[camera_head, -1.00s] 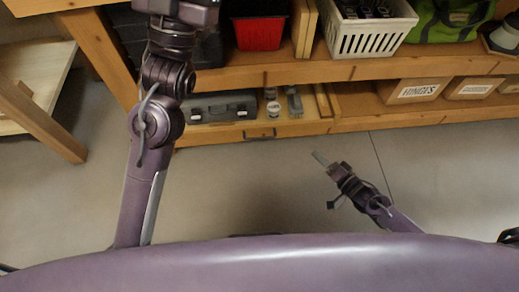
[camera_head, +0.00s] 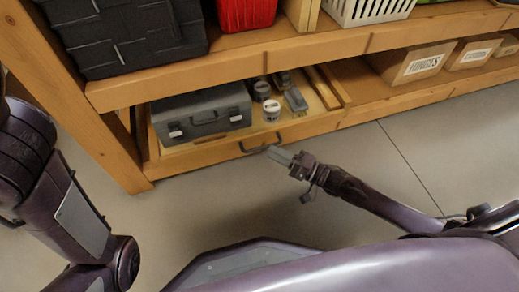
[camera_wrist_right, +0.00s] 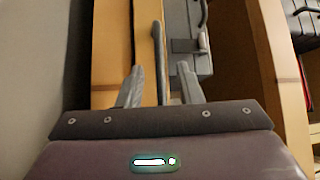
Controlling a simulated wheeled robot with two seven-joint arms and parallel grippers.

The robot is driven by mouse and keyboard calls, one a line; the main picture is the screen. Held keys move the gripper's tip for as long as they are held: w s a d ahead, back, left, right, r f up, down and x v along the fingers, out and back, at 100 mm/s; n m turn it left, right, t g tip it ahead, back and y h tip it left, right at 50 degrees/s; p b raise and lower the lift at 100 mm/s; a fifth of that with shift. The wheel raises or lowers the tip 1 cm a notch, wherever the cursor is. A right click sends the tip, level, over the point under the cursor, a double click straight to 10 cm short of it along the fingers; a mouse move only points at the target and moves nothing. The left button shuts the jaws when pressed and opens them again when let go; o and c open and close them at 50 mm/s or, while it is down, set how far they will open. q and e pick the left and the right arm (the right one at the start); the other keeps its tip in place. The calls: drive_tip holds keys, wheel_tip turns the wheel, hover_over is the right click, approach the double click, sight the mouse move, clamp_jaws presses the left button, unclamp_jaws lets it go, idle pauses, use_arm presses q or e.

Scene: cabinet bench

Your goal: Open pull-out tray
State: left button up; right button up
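The pull-out tray (camera_head: 208,154) is a low wooden tray under the bench's lower shelf, with a dark bar handle (camera_head: 248,149) on its front. It looks closed. My right gripper (camera_head: 274,152) is at the right end of the handle. In the right wrist view its two fingers (camera_wrist_right: 159,84) are apart, and the dark handle bar (camera_wrist_right: 158,50) shows between them, with gaps on both sides. I cannot tell whether the fingertips reach past the bar. My left gripper is out of view; only my left arm shows at the left edge.
On the tray are a grey toolbox (camera_head: 200,113), small round tins (camera_head: 271,110) and a grey item (camera_head: 295,99). Cardboard boxes (camera_head: 415,61) stand on the shelf to the right. A wooden bench leg (camera_head: 75,110) is left of the tray. The floor in front is clear.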

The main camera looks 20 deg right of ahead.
sight(262, 147)
drive_tip(key=b+x, duration=0.2)
drive_tip(key=x, duration=0.3)
drive_tip(key=shift+a, duration=0.1)
clamp_jaws()
